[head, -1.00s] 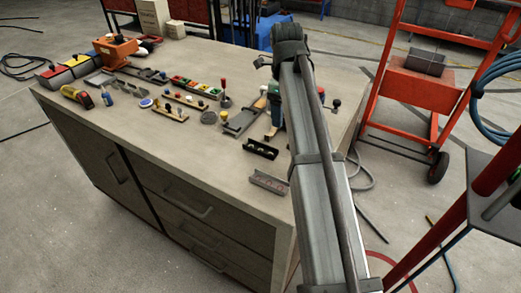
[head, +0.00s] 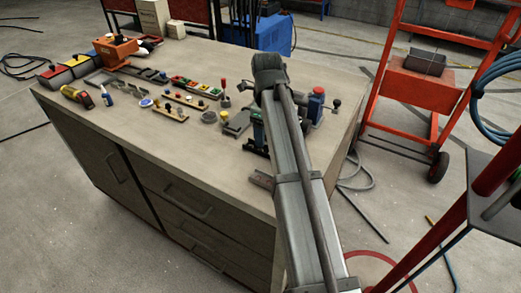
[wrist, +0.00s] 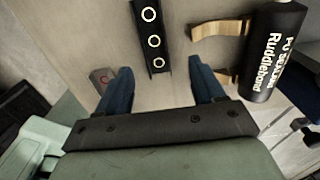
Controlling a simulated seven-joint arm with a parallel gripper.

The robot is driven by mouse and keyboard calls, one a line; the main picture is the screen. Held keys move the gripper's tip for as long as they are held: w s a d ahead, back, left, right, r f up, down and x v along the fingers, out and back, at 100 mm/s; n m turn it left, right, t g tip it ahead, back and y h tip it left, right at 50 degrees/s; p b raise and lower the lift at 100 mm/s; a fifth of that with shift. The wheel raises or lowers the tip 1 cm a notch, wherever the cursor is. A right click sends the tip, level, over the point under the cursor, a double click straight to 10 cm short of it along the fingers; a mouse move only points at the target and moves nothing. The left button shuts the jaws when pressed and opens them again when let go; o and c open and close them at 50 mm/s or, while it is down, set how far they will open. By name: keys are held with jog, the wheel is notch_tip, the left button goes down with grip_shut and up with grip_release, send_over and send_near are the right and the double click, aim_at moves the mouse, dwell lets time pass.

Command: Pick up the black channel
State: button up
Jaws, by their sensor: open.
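The black channel (wrist: 152,38) is a narrow dark strip with several pale-ringed round holes. In the wrist view it lies on the bench top, running up from between my fingertips to the top edge. My gripper (wrist: 160,66) is open, with its two blue fingers spread either side of the channel's near end. Nothing is held. Whether the fingers are down at the channel's height I cannot tell. In the head view my arm covers most of the channel and the gripper.
A grey channel with a red mark (head: 262,180) lies near the bench's front edge. Several small parts fill the bench's left and back; the front left (head: 170,150) is clear.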

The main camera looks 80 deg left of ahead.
aim_at(264, 152)
jog(key=shift+s+f, duration=0.15)
jog(key=shift+f, duration=1.15)
jog(key=shift+s+f, duration=0.15)
jog(key=shift+f, duration=1.15)
jog(key=c, duration=1.1)
